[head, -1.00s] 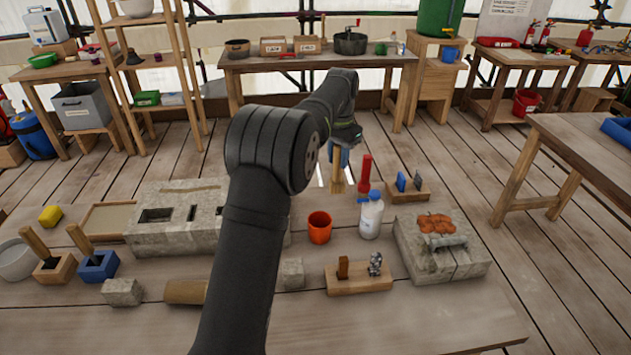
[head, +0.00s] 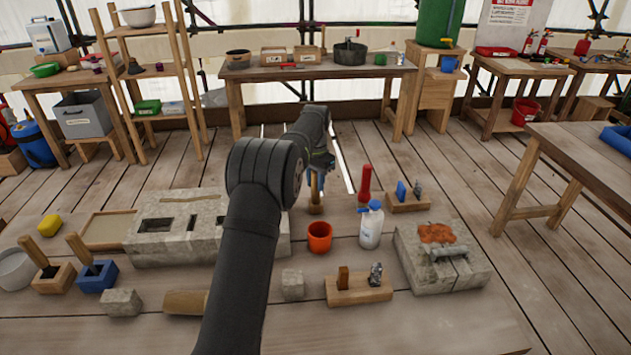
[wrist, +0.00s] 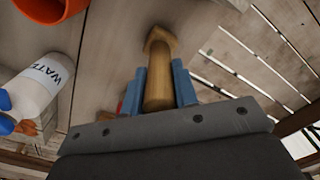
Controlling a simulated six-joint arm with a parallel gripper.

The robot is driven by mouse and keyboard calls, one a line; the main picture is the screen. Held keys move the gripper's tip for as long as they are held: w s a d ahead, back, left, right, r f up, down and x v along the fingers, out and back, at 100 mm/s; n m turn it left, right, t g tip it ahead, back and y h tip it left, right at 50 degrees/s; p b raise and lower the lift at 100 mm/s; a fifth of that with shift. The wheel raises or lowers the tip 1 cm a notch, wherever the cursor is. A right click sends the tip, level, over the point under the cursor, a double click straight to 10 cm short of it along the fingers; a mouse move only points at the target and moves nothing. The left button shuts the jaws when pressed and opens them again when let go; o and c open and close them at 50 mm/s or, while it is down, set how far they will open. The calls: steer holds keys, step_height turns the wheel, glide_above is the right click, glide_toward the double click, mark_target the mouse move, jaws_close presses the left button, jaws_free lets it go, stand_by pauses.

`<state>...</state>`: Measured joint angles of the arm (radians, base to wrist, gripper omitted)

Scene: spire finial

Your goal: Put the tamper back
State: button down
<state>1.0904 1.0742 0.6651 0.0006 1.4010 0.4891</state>
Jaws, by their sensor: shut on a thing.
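The tamper (wrist: 158,88) has a round wooden handle and a wider tan wooden foot. My gripper (wrist: 161,86) is shut on the handle, its two blue fingers on either side. In the head view the tamper (head: 316,206) hangs upright below my gripper (head: 317,180), behind the orange cup. My arm partly covers the gripper there. I cannot tell whether the foot touches the bench. A grey stone block (head: 462,270) at the right bears a flat orange-brown patch (head: 436,233) and a grey piece in front of it.
An orange cup (head: 320,237), a white water bottle (head: 371,226) and a red upright tool (head: 365,182) stand close by. A wooden rack (head: 408,205) is right of the red tool. A large slotted stone block (head: 180,240) lies left.

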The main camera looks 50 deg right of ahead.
steer(key=shift+f, duration=0.1)
steer(key=c, duration=1.1)
jaws_free()
step_height(320, 180, up, 12)
steer(key=shift+r, duration=0.1)
step_height(320, 180, down, 12)
steer(key=shift+r, duration=1.7)
